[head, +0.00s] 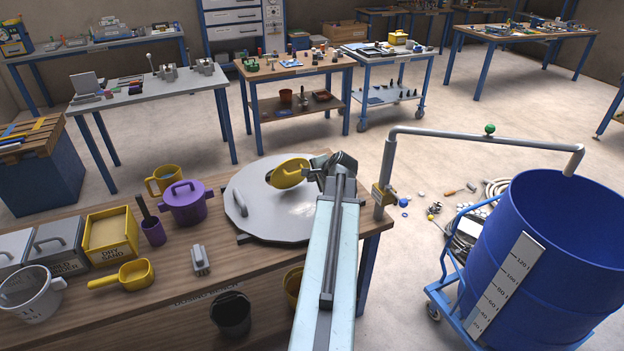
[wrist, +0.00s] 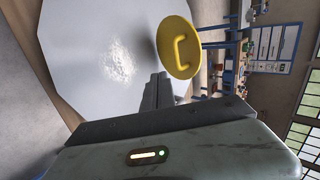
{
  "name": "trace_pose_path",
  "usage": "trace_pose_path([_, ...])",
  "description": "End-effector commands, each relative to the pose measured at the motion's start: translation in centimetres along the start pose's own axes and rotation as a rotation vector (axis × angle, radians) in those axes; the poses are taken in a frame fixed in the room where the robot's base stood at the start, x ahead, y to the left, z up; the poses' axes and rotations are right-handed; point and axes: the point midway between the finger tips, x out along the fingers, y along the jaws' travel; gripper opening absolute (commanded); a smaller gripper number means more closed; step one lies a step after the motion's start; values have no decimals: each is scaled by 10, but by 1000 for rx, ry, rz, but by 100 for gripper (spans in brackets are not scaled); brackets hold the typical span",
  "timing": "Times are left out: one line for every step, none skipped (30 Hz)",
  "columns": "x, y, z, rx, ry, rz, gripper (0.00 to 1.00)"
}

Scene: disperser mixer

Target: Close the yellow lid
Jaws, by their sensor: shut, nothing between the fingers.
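The yellow lid (head: 291,173) is a round disc with a curved handle on its face. It stands tilted up over the right part of the round grey cover (head: 262,215) on the wooden bench. In the wrist view the lid (wrist: 180,47) shows its face with the handle, just beyond my fingertips. My gripper (head: 322,170) is right beside the lid, on its right in the head view. Its fingers (wrist: 158,90) are together and empty in the wrist view. I cannot tell whether they touch the lid. The opening under the lid is hidden.
A purple pot (head: 184,204), yellow mug (head: 163,180) and grey block (head: 200,259) stand left of the cover. A metal pipe (head: 470,137) rises at the bench's right edge, near a blue drum (head: 545,270). A bright speckled patch (wrist: 118,62) shows on the pale surface.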

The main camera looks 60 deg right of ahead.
Motion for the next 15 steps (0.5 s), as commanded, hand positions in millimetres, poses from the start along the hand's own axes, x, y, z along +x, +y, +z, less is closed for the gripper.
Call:
trace_pose_path([20, 5, -1, -2, -1, 0, 0])
trace_pose_path([27, 5, -1, -3, -2, 0, 0])
trace_pose_path([36, 5, -1, -4, -2, 0, 0])
trace_pose_path([42, 5, -1, -3, -2, 1, 0])
trace_pose_path([49, 5, -1, -3, -2, 1, 0])
trace_pose_path([58, 5, 0, -4, -2, 1, 0])
trace_pose_path([64, 5, 0, -4, -2, 1, 0])
trace_pose_path([70, 5, 0, -4, -3, 1, 0])
trace_pose_path([78, 4, 0, -4, -3, 1, 0])
trace_pose_path([78, -4, 0, -4, -3, 1, 0])
trace_pose_path([80, -10, 0, -3, -2, 1, 0])
trace_pose_path([84, -15, 0, -4, -2, 1, 0])
trace_pose_path([87, -18, 0, -4, -2, 1, 0])
trace_pose_path([90, -20, 0, -5, -2, 1, 0])
trace_pose_path([93, -23, 1, -5, -2, 1, 0])
